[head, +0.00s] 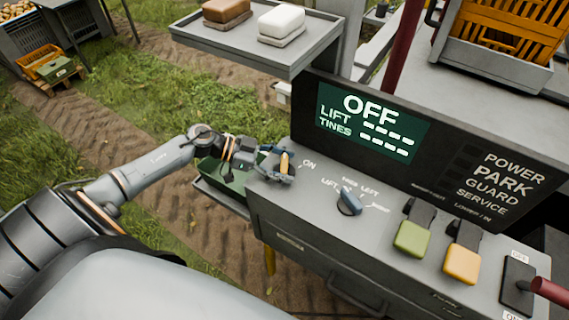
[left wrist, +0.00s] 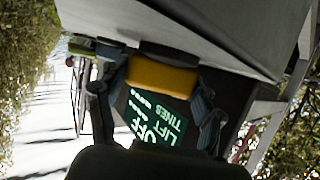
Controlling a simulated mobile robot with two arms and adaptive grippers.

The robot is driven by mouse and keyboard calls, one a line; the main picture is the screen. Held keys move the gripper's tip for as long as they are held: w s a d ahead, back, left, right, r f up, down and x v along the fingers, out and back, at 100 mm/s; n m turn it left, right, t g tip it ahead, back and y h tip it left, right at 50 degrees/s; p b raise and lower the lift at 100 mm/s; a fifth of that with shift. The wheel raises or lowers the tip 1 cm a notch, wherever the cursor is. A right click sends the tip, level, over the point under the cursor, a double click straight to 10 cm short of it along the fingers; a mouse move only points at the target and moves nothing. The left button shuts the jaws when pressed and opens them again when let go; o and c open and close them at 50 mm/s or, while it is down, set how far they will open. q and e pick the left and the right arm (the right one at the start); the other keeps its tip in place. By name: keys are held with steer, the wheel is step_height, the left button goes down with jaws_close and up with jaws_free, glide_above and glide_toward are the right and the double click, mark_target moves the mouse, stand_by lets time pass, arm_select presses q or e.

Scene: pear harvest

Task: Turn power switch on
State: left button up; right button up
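The control console (head: 330,235) has a dark display panel whose green screen (head: 372,125) reads OFF. A small yellow-orange knob (head: 284,162) sits at the console's left end, beside the printed word ON. My left gripper (head: 279,165) is at this knob and partly hides it. In the left wrist view, the yellow knob (left wrist: 162,77) lies between the two fingertips, one close to each side. Whether the fingers press on it or stand slightly apart cannot be told. The screen also shows between the fingers (left wrist: 157,115). My right gripper is not in view.
A blue selector knob (head: 349,202), a green switch (head: 412,238), a yellow switch (head: 461,263) and a red-handled lever (head: 545,290) stand further right. A grey shelf (head: 245,52) with brown and white blocks overhangs behind my gripper. A green bin (head: 222,176) is beside the console.

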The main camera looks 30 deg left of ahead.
arm_select(q)
steer(key=shift+w+f+m+g+b, duration=0.1)
steer(key=shift+m+g+b, duration=0.35)
steer(key=shift+b, duration=0.2)
steer(key=m+g+h+b, duration=0.1)
steer(key=m+g+b, duration=0.7)
steer(key=g+b, duration=0.1)
steer(key=shift+f+g+b, duration=0.1)
steer(key=shift+g+b, duration=0.15)
steer(key=shift+b, duration=0.55)
steer(key=shift+m+g+y+b, duration=0.4)
steer(key=shift+m+g+b, duration=0.65)
steer(key=shift+m, duration=0.2)
steer(key=shift+g, duration=0.35)
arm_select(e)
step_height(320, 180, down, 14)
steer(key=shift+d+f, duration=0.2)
arm_select(q)
steer(key=shift+r+m+g, duration=0.2)
steer(key=shift+m+g, duration=0.1)
steer(key=shift+m, duration=0.1)
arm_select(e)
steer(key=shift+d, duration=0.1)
arm_select(q)
steer(key=o, duration=1.2)
steer(key=shift+y, duration=0.3)
steer(key=shift+c, duration=0.2)
